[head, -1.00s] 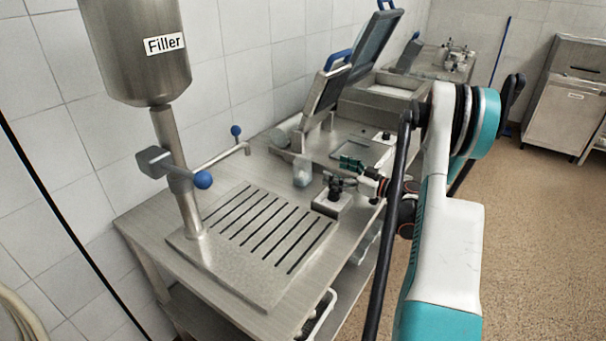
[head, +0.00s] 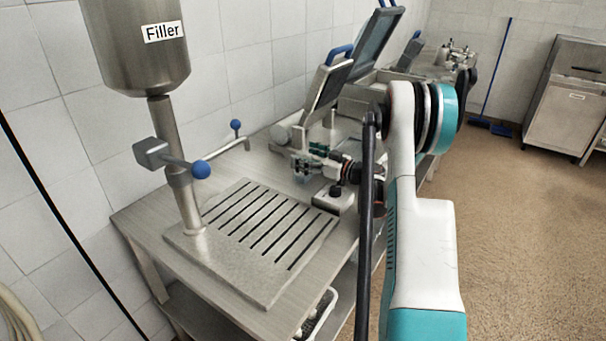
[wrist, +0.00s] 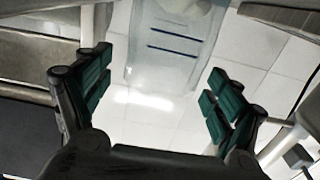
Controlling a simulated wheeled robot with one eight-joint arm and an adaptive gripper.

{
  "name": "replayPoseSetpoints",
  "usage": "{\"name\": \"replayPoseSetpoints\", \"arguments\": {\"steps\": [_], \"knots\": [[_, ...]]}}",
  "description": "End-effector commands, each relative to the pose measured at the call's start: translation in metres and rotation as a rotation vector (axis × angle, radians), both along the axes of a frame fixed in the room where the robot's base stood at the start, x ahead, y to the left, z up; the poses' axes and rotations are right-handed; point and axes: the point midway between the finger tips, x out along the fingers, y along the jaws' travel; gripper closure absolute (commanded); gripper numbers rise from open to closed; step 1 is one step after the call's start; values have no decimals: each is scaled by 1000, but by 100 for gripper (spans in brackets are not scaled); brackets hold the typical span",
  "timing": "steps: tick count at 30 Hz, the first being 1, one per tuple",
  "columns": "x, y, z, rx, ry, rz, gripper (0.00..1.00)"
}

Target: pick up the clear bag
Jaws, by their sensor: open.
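The clear bag (wrist: 165,48) shows in the wrist view as a see-through, upright shape with dark blue lines across it. It lies ahead of my gripper (wrist: 158,88), between the lines of the two fingers and toward the top of the picture. The fingers, with green pads, are spread wide with nothing between them; a gap shows between the pads and the bag. In the head view my gripper (head: 307,159) is above the steel table beside the tilted-lid machine. There the gripper mostly hides the bag, and I cannot make out its outline.
The filler (head: 146,45) with its blue-knobbed valve stands at the left over a slotted drain plate (head: 250,285). A machine with a raised lid (head: 328,85) stands behind my gripper. A small box with a black knob (head: 333,203) sits close below my wrist.

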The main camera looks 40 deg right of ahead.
Motion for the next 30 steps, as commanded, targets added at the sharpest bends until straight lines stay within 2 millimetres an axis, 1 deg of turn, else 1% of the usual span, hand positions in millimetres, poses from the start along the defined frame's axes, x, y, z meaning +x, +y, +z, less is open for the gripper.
{"name": "replayPoseSetpoints", "arguments": {"steps": [1, 3, 8, 9, 11, 12, 14, 15, 17, 26, 30], "knots": [[5, 2, -1, 0, 0, 0, 15], [8, 3, -1, 0, 0, -1, 15], [8, 3, 0, 0, 0, -2, 15], [8, 3, 0, 0, 0, -2, 17], [8, 3, 0, 0, 0, -2, 31], [8, 3, 0, 0, 0, -1, 40], [8, 3, 0, 0, 0, -1, 54], [8, 3, 0, 0, 0, -1, 63], [8, 3, 0, 0, 0, -1, 76], [8, 3, 2, 0, 0, -1, 76], [8, 3, 10, 0, 0, -1, 76]]}}
